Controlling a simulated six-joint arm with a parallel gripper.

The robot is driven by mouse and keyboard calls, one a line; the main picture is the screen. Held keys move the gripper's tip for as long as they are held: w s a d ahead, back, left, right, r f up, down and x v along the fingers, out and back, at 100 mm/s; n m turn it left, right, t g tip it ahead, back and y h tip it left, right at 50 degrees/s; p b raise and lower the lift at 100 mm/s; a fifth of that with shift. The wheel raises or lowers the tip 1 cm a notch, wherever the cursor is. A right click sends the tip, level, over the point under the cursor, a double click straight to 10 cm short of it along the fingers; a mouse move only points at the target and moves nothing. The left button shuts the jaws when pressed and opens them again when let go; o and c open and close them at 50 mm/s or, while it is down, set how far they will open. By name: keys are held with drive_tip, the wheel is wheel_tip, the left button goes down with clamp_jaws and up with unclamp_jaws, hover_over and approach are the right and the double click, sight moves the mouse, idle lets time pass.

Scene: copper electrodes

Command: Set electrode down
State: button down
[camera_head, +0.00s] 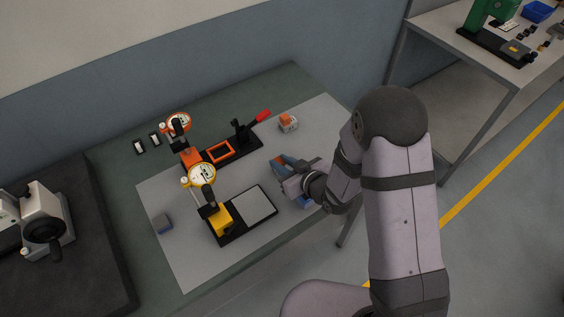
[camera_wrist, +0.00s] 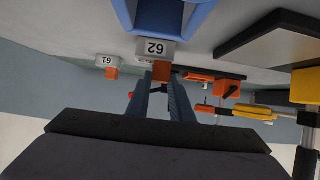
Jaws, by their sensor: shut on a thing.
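In the wrist view, an electrode with a grey holder marked 62 (camera_wrist: 156,48) and an orange copper block (camera_wrist: 162,73) sits at the tips of my gripper (camera_wrist: 161,82). The fingers are shut on it, beside a blue tray (camera_wrist: 205,12). In the head view, my gripper (camera_head: 290,187) is over the right part of the grey mat, against the blue tray (camera_head: 304,202), and hides much of it. I cannot tell whether the held electrode touches a surface. A second electrode, marked 61 (camera_head: 288,123), stands on the mat behind; it also shows in the wrist view (camera_wrist: 107,61).
A dial gauge stand with a yellow block (camera_head: 220,217) and black-edged plate is left of my gripper. Behind it are an orange-framed fixture (camera_head: 219,151), a second dial gauge (camera_head: 178,122) and a red-handled clamp (camera_head: 262,115). The mat's front is clear.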

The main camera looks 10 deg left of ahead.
drive_tip(key=c, duration=1.6)
unclamp_jaws()
drive_tip(key=shift+f, duration=0.15)
drive_tip(key=shift+o, duration=0.2)
drive_tip(key=shift+r, duration=0.2)
drive_tip(key=shift+s+d, duration=0.2)
drive_tip(key=shift+d, duration=0.05)
drive_tip(key=p+v, duration=0.4)
drive_tip(key=v, duration=0.5)
drive_tip(key=shift+r, duration=0.25)
drive_tip(key=p+v, duration=0.2)
drive_tip(key=p, duration=0.2)
drive_tip(key=shift+s+d+f, duration=0.1)
